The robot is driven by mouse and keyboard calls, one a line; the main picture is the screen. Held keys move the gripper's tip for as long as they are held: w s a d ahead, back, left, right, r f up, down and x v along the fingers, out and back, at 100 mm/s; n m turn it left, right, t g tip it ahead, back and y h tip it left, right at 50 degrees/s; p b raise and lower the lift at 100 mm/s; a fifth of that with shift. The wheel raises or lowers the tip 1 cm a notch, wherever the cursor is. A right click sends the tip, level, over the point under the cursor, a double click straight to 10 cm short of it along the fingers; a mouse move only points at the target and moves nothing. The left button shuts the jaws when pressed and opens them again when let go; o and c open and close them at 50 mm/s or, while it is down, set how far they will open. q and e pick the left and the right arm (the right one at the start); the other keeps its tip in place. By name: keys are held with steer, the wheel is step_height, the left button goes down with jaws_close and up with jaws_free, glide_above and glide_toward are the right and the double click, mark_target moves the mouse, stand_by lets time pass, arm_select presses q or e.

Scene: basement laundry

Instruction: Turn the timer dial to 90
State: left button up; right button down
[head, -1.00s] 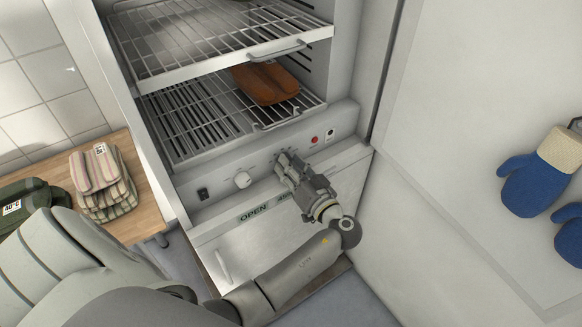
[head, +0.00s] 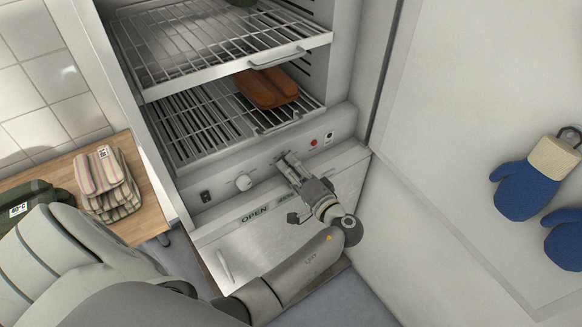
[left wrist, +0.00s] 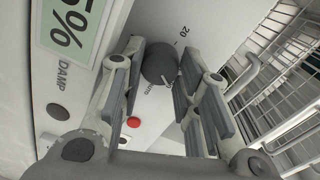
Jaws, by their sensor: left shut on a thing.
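The timer dial (left wrist: 160,64) is a dark grey round knob on the light control panel, with a printed "20" beside it in the left wrist view. My left gripper (head: 285,160) reaches the panel below the open cabinet. In the left wrist view its fingers (left wrist: 162,72) stand on both sides of the dial and are shut on it. In the head view the gripper hides the dial, and I cannot read its setting. My right gripper is not in view.
A white knob (head: 243,182) and a black switch (head: 206,196) are left of the gripper on the panel; a red light (head: 313,142) is right. Wire racks (head: 190,125) hold brown items (head: 266,88). Striped cloths (head: 108,185) lie on the wooden table (head: 140,222). Blue mitts (head: 527,192) hang right.

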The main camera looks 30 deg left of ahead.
arm_select(q)
steer(key=shift+w+m, duration=0.1)
steer(key=shift+m, duration=0.4)
steer(key=o, duration=1)
steer(key=shift+d, duration=0.1)
steer(key=shift+f, duration=0.2)
steer(key=shift+s+d+f, duration=0.1)
steer(key=shift+s+d, duration=0.2)
steer(key=shift+d, duration=0.05)
steer(key=shift+r+v, duration=0.2)
steer(key=shift+v, duration=1.6)
steer(key=shift+r+v, duration=0.2)
steer(key=shift+v, duration=1.55)
steer(key=shift+w, duration=0.1)
